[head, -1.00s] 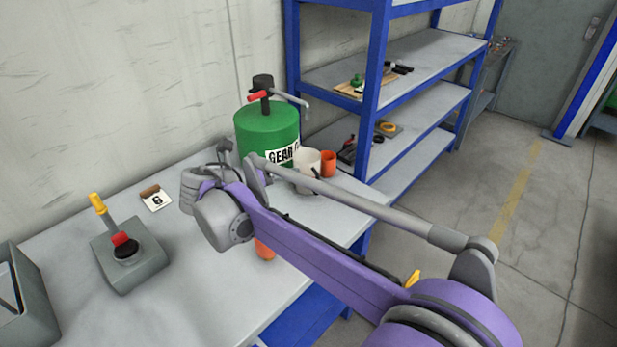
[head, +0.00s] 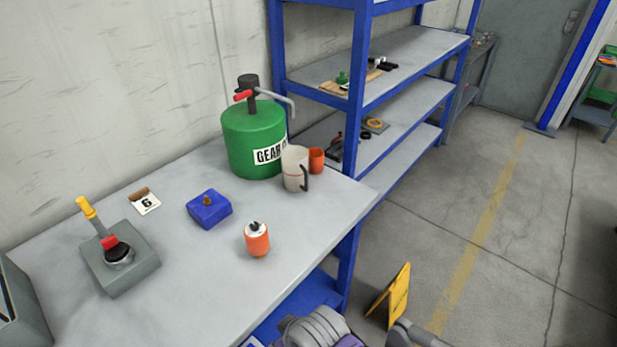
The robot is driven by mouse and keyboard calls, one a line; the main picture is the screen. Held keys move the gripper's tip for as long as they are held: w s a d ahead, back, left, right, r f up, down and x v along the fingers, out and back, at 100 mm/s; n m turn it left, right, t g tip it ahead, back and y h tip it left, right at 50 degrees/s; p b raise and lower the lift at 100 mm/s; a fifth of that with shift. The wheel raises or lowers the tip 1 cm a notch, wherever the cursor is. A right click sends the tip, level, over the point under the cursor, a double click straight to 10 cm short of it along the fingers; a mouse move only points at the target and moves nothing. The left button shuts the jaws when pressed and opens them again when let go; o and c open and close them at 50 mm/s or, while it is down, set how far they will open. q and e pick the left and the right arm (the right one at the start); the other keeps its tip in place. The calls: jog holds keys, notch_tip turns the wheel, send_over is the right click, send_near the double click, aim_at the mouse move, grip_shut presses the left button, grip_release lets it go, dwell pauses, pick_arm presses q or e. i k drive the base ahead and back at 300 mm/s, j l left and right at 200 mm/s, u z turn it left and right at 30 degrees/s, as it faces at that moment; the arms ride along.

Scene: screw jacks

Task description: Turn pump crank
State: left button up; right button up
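A green drum (head: 246,140) labelled "GEAR O…" stands upright at the back right of the grey table. A dark pump head (head: 248,84) sits on top of it. A red-handled crank (head: 243,95) points left from the pump head, and a grey spout (head: 277,98) points right and bends down. A white jug (head: 293,168) with a dark handle stands on the table beside the drum, below the spout end. A grey and purple part of my arm shows at the bottom edge. Neither of my grippers can be made out.
On the table (head: 190,265) are a blue block (head: 209,209), an orange bottle (head: 257,240), an orange cup (head: 316,160), a card marked 6 (head: 146,203) and a grey box with a yellow-tipped lever (head: 120,265). Blue shelving (head: 358,120) stands right of the drum. A yellow floor sign (head: 392,292) stands nearby.

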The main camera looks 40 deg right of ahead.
aim_at(242, 94)
jog(key=k+j+z, duration=0.15)
jog(key=j+z, duration=0.15)
jog(key=z, duration=0.15)
jog(key=k+j+z, duration=0.15)
jog(key=j+z, duration=0.15)
jog(key=z, duration=0.15)
jog(key=i+z, duration=0.1)
jog(key=z, duration=0.15)
jog(key=i, duration=0.75)
